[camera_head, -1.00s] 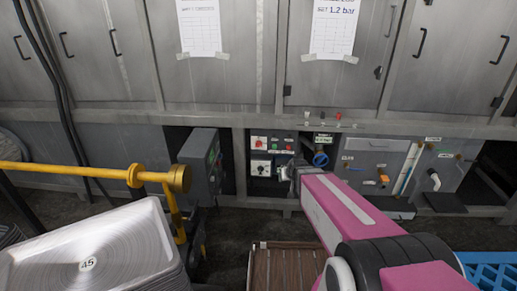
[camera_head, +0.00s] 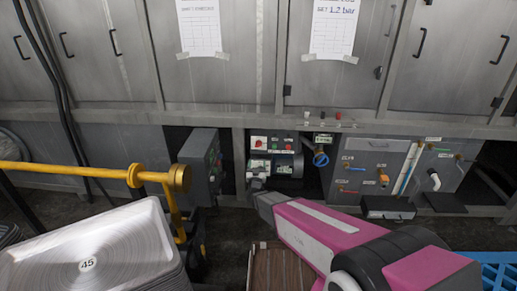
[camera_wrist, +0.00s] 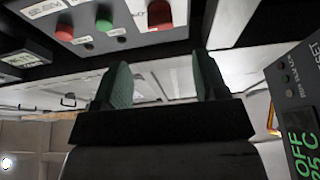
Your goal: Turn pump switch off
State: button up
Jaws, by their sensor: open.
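A grey control panel (camera_head: 283,141) with small switches and buttons is set in the opening below the cabinets. A red switch (camera_head: 258,140) shows at its upper left; labelled units with pale faces sit below it, partly hidden. I cannot read which one is the pump switch. My gripper (camera_head: 257,181) is at the panel's lower left, small and hard to make out in the head view. In the wrist view my gripper (camera_wrist: 162,80) is open, with nothing between its dark green fingers. Red buttons (camera_wrist: 160,12) and a green button (camera_wrist: 104,20) show on a panel above it, apart from the fingers.
A grey box (camera_head: 200,165) stands left of the panel. A blue valve wheel (camera_head: 320,159) and a valve board (camera_head: 372,165) are to the right. A yellow rail (camera_head: 75,172) and stacked trays (camera_head: 100,245) are at left. A green display (camera_wrist: 302,150) reading OFF is close at right in the wrist view.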

aim_at(259, 145)
jog(key=x, duration=1)
jog(key=shift+w+r, duration=0.3)
jog(key=c, duration=0.9)
